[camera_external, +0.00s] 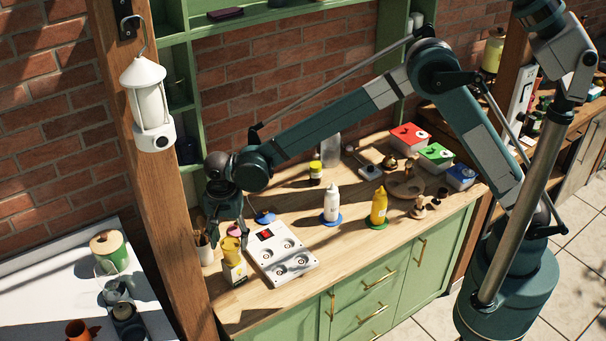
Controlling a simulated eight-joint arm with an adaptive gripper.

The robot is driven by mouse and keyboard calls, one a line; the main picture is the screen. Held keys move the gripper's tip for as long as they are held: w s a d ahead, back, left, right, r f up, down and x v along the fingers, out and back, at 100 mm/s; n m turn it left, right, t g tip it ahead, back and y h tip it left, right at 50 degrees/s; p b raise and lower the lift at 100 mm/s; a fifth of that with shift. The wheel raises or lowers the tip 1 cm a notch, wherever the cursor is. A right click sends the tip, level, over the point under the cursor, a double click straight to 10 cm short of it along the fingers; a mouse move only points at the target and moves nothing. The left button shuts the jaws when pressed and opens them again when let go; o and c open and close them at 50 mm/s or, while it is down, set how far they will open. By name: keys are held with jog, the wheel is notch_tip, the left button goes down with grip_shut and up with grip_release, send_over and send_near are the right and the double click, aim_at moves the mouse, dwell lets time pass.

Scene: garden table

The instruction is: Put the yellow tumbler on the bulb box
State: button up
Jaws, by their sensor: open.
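The yellow tumbler (231,245) appears to stand upright on top of the bulb box (235,272), a small yellow and white carton near the left end of the wooden counter. My gripper (229,237) points down right above the box, with its fingers spread at the tumbler's two sides. The gripper is open. I cannot tell whether a finger still touches the tumbler. The tumbler's upper part is partly hidden by the gripper.
A white panel with round sockets (282,257) lies close to the box's right. A white bottle (332,203) and a yellow bottle (379,207) stand further right. A utensil cup (205,250) is just left. The wooden post (172,190) rises at the counter's left end.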

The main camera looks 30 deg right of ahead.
notch_tip(320, 180, up, 8)
jog(key=shift+r, duration=0.25)
dwell(0.7)
jog(key=shift+d, duration=0.1)
dwell(0.3)
